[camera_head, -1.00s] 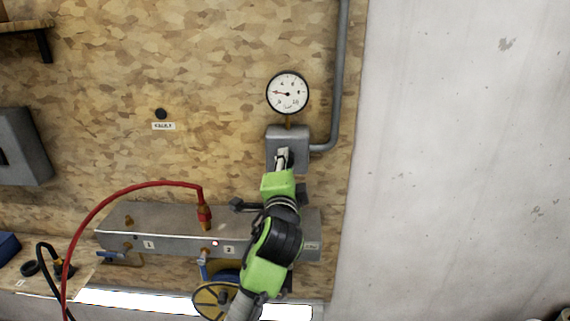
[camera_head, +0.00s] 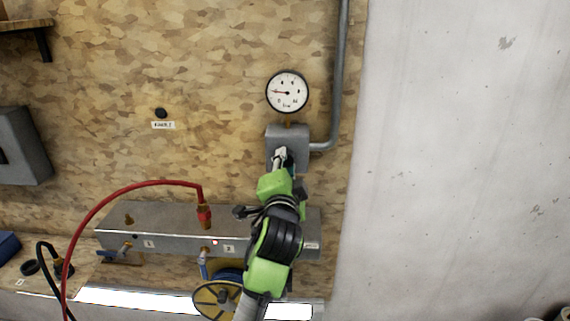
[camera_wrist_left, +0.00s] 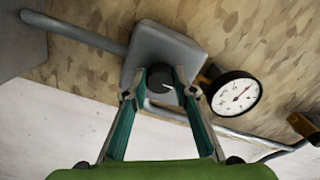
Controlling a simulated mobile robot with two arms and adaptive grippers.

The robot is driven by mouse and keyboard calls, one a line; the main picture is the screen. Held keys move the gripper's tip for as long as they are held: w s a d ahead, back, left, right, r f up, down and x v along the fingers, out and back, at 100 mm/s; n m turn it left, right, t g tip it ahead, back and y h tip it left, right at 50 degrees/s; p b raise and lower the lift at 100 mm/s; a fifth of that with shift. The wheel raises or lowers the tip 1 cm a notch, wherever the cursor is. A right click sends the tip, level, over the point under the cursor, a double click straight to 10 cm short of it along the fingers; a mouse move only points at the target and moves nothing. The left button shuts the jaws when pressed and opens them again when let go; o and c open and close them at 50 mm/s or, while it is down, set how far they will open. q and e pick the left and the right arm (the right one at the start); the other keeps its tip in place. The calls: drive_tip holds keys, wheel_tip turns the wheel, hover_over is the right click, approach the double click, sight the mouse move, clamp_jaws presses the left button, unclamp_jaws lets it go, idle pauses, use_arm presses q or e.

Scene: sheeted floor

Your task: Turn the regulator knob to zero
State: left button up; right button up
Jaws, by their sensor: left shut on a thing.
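The regulator is a grey box (camera_head: 287,135) on the wall below a round white gauge (camera_head: 287,92). The gauge's red needle points to the left in the head view. My left gripper (camera_head: 280,155) reaches up to the front of the box. In the left wrist view the dark round knob (camera_wrist_left: 158,78) sits between the fingertips of the left gripper (camera_wrist_left: 160,88), which is shut on it. The gauge also shows there (camera_wrist_left: 236,95), right of the box. In the head view my gripper hides the knob. My right gripper is in neither view.
A metal manifold (camera_head: 165,228) with a red hose (camera_head: 120,194) runs along the wall below. A grey pipe (camera_head: 340,75) runs up from the box's right side. The white wall at right is clear.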

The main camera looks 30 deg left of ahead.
use_arm(q)
drive_tip(key=o, duration=1.1)
drive_tip(key=v, duration=1.2)
